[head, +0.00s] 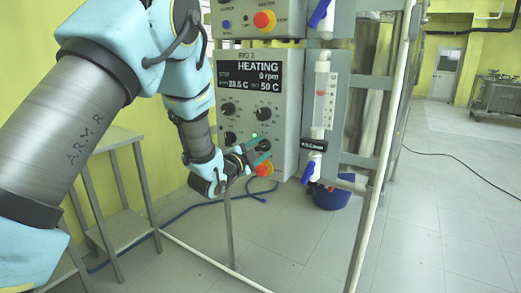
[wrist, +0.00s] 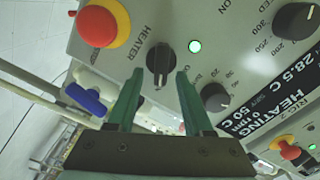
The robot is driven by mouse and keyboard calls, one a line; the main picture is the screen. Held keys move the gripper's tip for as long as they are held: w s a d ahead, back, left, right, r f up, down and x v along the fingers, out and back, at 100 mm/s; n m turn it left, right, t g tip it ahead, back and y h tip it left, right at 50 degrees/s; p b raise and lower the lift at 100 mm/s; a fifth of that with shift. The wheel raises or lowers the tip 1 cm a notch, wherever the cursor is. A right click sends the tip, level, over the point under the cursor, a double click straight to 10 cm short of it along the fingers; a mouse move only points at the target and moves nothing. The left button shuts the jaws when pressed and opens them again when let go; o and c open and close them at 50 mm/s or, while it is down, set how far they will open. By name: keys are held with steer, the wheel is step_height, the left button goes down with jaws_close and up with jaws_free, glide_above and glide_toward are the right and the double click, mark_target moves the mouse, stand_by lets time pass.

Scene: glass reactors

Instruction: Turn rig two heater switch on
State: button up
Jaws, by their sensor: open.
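The rig two control panel (head: 288,98) faces me in the head view, its display (head: 250,78) reading HEATING, 0 rpm, 28.5 C and 50 C. The black heater switch (wrist: 160,60) is a round knob with a pale pointer mark, beside the HEATER label in the wrist view. A lit green lamp (wrist: 195,46) is near it. My gripper (wrist: 159,80) is open, its green fingers spread on either side of the switch; I cannot tell whether they touch it. In the head view my gripper (head: 258,148) is at the panel's lower part and hides the switch.
A red emergency button (wrist: 97,25) on a yellow base sits beside the switch. Other black knobs (wrist: 215,97) are nearby. A flowmeter (head: 323,95) and blue-handled valve (head: 308,172) stand right of the panel.

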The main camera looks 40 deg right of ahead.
steer(key=b+v, duration=0.2)
steer(key=v, duration=0.8)
steer(key=shift+a, duration=0.3)
steer(key=w+a+n+t+y+p, duration=0.25)
steer(key=w+a+n+y, duration=0.35)
steer(key=a, duration=0.5)
steer(key=w+a+n+t+y+p, duration=0.25)
steer(key=w+a+n+y, duration=0.25)
steer(key=w+a+n, duration=0.5)
steer(key=s+a+n+g+y+p, duration=0.2)
steer(key=s+a, duration=0.1)
steer(key=a, duration=0.6)
steer(key=s+a+n+g+y+p, duration=0.1)
steer(key=s+a+n+g+y, duration=0.15)
steer(key=a, duration=0.75)
steer(key=s+a+r+n+g+y+p, duration=0.1)
steer(key=s+a+r+n+g+p, duration=0.1)
steer(key=s+a+n, duration=0.3)
steer(key=s+a+g, duration=0.1)
steer(key=s+a, duration=0.2)
steer(key=s, duration=0.1)
steer(key=shift+r+y, duration=0.25)
steer(key=shift+y, duration=0.1)
